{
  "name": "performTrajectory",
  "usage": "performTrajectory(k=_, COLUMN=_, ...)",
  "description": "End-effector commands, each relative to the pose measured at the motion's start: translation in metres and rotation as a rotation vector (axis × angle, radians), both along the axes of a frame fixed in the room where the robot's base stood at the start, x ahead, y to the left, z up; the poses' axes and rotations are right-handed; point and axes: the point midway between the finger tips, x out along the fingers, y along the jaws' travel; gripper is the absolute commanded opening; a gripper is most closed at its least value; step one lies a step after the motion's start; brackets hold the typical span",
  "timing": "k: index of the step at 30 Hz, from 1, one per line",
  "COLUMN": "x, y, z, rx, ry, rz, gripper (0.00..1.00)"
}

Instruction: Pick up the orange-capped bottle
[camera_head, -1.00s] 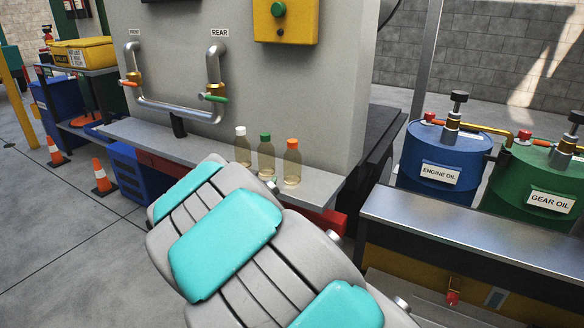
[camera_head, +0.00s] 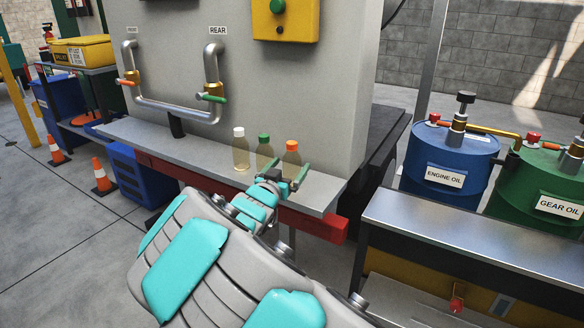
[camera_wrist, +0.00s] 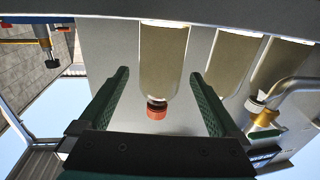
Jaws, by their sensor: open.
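The orange-capped bottle (camera_head: 291,158) stands upright on the grey shelf, at the right end of a row of three. A green-capped bottle (camera_head: 264,152) and a white-capped bottle (camera_head: 239,150) stand to its left. My gripper (camera_head: 286,170) is open and empty in front of the orange-capped bottle, covering its lower part. In the wrist view the scene is upside down, and the orange-capped bottle (camera_wrist: 163,60) shows between the two green fingers of my gripper (camera_wrist: 160,74). A gap shows on each side; I cannot tell how deep it sits between them.
The shelf (camera_head: 322,190) has bare room right of the bottles. A grey panel with a bent pipe (camera_head: 170,108) rises behind it. A metal-topped bench (camera_head: 470,235) and blue (camera_head: 447,165) and green drums stand at the right.

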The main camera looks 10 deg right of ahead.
Motion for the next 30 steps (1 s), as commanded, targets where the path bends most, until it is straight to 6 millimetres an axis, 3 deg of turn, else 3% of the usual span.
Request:
performTrajectory(k=15, x=0.04, y=-0.026, z=0.003, rx=0.002, ry=0.002, rz=0.001, gripper=0.98)
performTrajectory(k=25, x=0.043, y=-0.027, z=0.003, rx=0.003, ry=0.001, rz=0.003, gripper=0.98)
performTrajectory(k=30, x=0.043, y=-0.027, z=0.004, rx=0.003, ry=0.001, rz=0.003, gripper=0.81)
